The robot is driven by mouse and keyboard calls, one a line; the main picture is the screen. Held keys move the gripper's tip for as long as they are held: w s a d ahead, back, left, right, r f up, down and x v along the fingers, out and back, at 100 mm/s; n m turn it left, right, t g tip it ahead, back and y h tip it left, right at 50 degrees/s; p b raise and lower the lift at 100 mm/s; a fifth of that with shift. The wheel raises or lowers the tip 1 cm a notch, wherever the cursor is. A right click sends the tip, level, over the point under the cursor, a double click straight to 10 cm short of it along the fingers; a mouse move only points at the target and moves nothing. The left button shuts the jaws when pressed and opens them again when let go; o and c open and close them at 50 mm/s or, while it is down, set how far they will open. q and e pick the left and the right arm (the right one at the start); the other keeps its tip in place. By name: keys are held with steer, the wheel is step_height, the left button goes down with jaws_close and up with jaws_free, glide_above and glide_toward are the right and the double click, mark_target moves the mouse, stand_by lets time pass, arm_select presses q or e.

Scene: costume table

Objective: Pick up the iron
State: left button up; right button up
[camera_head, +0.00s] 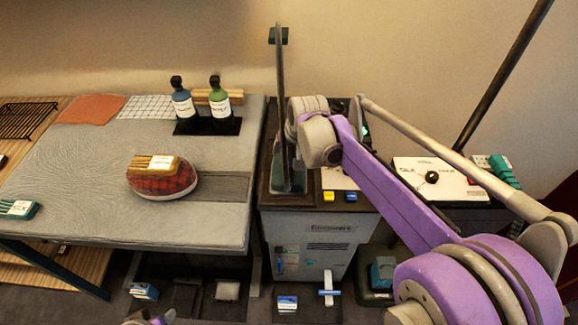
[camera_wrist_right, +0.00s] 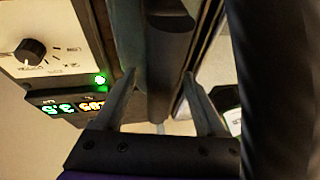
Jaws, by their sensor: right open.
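My right arm reaches in from the right, its wrist above the steam cabinet (camera_head: 316,234); it hides most of its gripper in the head view. A dark grey-green body, likely the iron (camera_head: 288,178), stands on the cabinet top beside the wrist, partly hidden. The bar may be part of it.
An ironing table (camera_head: 80,190) at left bears a tartan cushion (camera_head: 150,184) and two bottles (camera_head: 200,100). A tall thin grey upright (camera_head: 280,75) rises behind the cabinet. A control box (camera_wrist_right: 60,45) with dial and green light is left of the gripper.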

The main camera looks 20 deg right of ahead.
jaws_close()
stand_by(0.3)
stand_by(1.1)
